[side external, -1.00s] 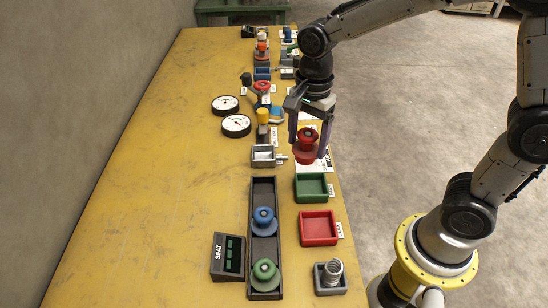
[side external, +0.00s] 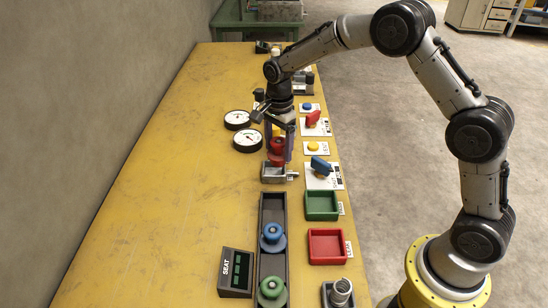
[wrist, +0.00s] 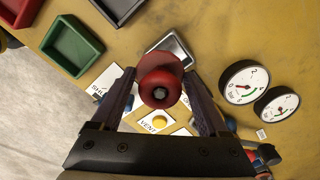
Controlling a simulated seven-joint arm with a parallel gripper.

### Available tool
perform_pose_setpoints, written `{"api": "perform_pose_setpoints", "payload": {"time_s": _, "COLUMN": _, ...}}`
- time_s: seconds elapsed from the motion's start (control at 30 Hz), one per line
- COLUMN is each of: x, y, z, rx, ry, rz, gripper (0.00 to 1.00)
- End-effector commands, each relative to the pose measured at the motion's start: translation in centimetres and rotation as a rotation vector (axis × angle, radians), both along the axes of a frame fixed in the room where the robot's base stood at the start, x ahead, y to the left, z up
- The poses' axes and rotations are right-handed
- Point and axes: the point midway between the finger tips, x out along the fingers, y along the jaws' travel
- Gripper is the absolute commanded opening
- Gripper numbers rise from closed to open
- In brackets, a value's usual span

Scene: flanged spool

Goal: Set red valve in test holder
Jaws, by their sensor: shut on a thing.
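The red valve (side external: 277,144) is a flanged spool, held upright between the two fingers of my gripper (side external: 278,151). The grey test holder (side external: 275,179) is a small open box on the yellow table. In the side view the valve's lower flange overlaps the holder's far part. I cannot tell whether it touches the holder or hangs just above it. In the wrist view the red valve (wrist: 160,72) sits between the fingertips (wrist: 160,84) and hides part of the grey holder (wrist: 180,48).
A green tray (side external: 321,206) and a red tray (side external: 327,247) stand near the right edge. A dark rack (side external: 272,213) holds a blue spool (side external: 272,235) and a green spool (side external: 271,288). Two gauges (side external: 247,140) lie left of my gripper. A blue handle (side external: 320,166) is to the right.

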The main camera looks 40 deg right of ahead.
Motion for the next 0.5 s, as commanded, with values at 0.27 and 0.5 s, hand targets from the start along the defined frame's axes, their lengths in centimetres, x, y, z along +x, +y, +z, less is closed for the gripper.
{"api": "perform_pose_setpoints", "payload": {"time_s": 0.27, "x": 1.5, "y": 0.0, "z": -1.5, "rx": 0.0, "ry": -0.003, "rz": 0.0, "gripper": 0.0}}
{"api": "perform_pose_setpoints", "payload": {"time_s": 0.5, "x": 1.7, "y": 0.0, "z": -4.4, "rx": 0.0, "ry": -0.001, "rz": 0.0, "gripper": 0.0}}
